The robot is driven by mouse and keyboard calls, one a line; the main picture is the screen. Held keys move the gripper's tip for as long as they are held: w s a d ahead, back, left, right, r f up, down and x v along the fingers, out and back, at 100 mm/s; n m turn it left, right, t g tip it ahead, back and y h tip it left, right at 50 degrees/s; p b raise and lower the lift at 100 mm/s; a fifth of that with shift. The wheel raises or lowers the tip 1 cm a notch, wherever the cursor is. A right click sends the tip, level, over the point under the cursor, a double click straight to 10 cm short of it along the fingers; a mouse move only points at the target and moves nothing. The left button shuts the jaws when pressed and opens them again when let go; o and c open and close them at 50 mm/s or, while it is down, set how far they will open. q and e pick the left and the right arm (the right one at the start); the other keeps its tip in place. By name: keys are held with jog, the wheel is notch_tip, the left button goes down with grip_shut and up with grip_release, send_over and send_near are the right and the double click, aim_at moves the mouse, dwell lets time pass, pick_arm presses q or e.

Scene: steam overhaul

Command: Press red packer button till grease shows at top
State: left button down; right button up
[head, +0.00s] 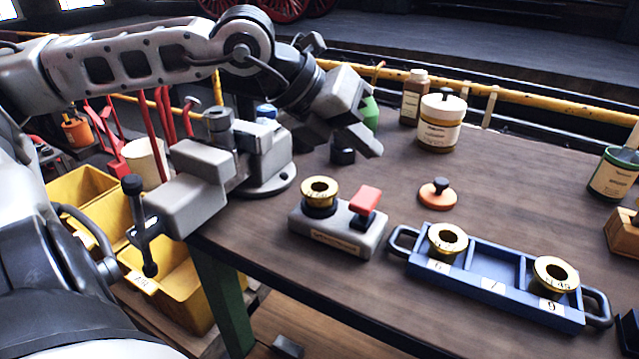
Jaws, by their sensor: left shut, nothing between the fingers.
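The packer is a grey block (330,232) near the table's front edge in the head view. A brass flanged bush (319,187) sits on a dark seat at its left end. The red button (365,200) stands raised on a dark stem at its right end. I cannot make out any grease at the top of the bush. My left gripper (372,146) is shut and empty. It hangs above and behind the packer, apart from the red button. My right gripper is not in view.
A blue tray (487,256) with brass bushes in two of its compartments lies right of the packer. An orange lid (437,195) lies behind it. A jar (440,122) and a bottle (414,97) stand at the back. A grey vise (200,185) is at the left table edge.

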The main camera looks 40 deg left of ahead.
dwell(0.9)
